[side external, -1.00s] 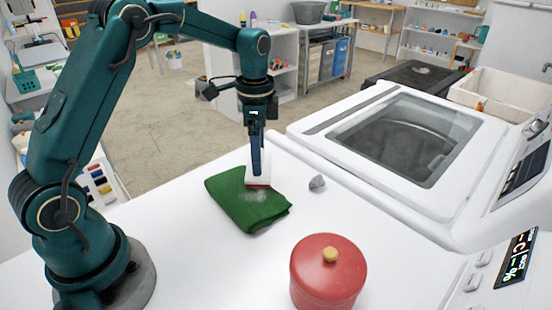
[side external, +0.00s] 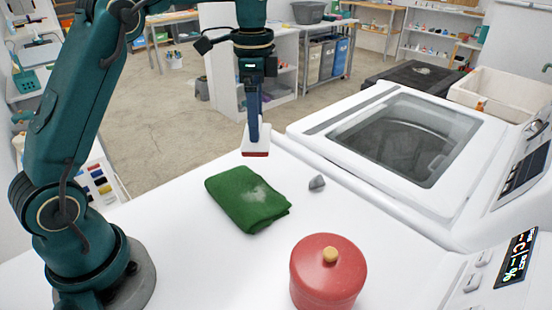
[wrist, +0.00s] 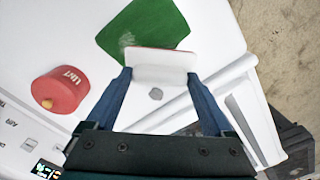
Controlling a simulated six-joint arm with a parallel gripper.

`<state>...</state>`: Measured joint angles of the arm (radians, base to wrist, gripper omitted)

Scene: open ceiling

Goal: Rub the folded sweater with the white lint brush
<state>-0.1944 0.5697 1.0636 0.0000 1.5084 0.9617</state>
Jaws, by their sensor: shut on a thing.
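The folded green sweater (side external: 245,198) lies flat on the white surface, with a pale fuzzy patch on its top. It also shows at the top of the wrist view (wrist: 145,28). My gripper (side external: 254,132) is shut on the white lint brush (side external: 256,142), which has a red underside edge. The brush is held in the air above the sweater's far side, apart from it. In the wrist view the brush (wrist: 160,66) sits between my two blue fingers and overlaps the sweater's near edge.
A red lidded canister (side external: 328,272) stands near the front, labelled LINT in the wrist view. A small grey lump (side external: 317,183) lies right of the sweater. A white washer (side external: 400,140) with a glass lid fills the right side.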

